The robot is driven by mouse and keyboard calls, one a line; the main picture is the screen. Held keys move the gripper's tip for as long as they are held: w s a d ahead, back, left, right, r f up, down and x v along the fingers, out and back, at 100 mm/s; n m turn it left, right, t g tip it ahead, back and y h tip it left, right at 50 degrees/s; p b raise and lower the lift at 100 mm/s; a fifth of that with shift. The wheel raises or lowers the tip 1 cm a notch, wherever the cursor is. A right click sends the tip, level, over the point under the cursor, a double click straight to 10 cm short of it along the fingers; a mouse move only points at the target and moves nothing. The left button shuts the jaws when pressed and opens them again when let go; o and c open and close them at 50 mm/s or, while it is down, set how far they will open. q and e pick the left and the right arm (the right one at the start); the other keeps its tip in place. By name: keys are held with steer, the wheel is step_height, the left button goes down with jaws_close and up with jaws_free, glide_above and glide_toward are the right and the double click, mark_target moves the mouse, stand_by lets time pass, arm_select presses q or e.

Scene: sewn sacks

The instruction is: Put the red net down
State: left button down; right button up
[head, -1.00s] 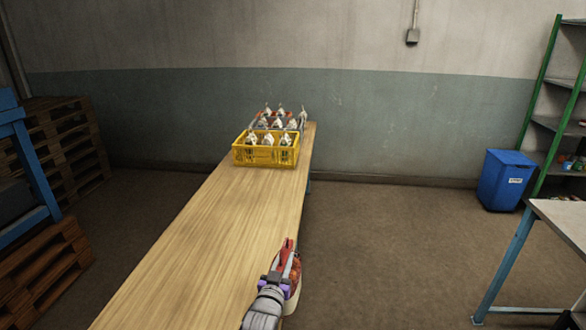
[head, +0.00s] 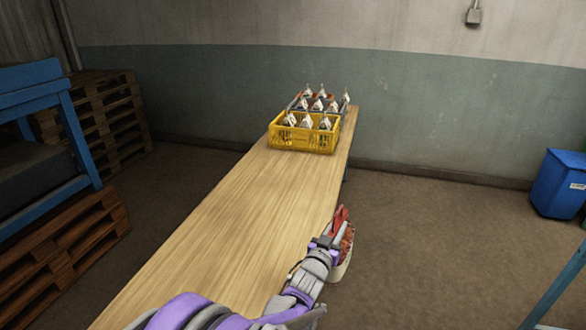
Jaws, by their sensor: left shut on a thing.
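The red net (head: 346,246) hangs from my left gripper (head: 336,226), which is shut on it. Its red top sticks up between the fingers, and a pale part shows at its lower end. The net is at the right edge of the long wooden table (head: 225,215); I cannot tell whether it touches the table. My gripper and wrist hide part of the net. My right gripper is not in view.
A yellow crate (head: 303,139) with several white-topped sacks stands at the table's far end, with more sacks behind it. The middle of the table is bare. Wooden pallets (head: 70,225) and a blue frame (head: 78,130) stand left, a blue bin (head: 558,184) right.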

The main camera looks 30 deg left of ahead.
arm_select(q)
steer(key=s+a+r+n+y+b, duration=0.15)
steer(key=s+a, duration=0.25)
steer(key=a, duration=0.4)
steer(key=s+a+r+n+y+b, duration=0.1)
steer(key=s+a+r+y+b, duration=0.15)
steer(key=a, duration=0.55)
step_height(320, 180, down, 10)
steer(key=s+b, duration=0.1)
steer(key=shift+a+g+h+b, duration=0.15)
steer(key=shift+g+h+b, duration=0.15)
steer(key=shift+g+b, duration=0.1)
steer(key=c, duration=0.7)
jaws_free()
steer(key=shift+s, duration=0.1)
steer(key=shift+r, duration=0.1)
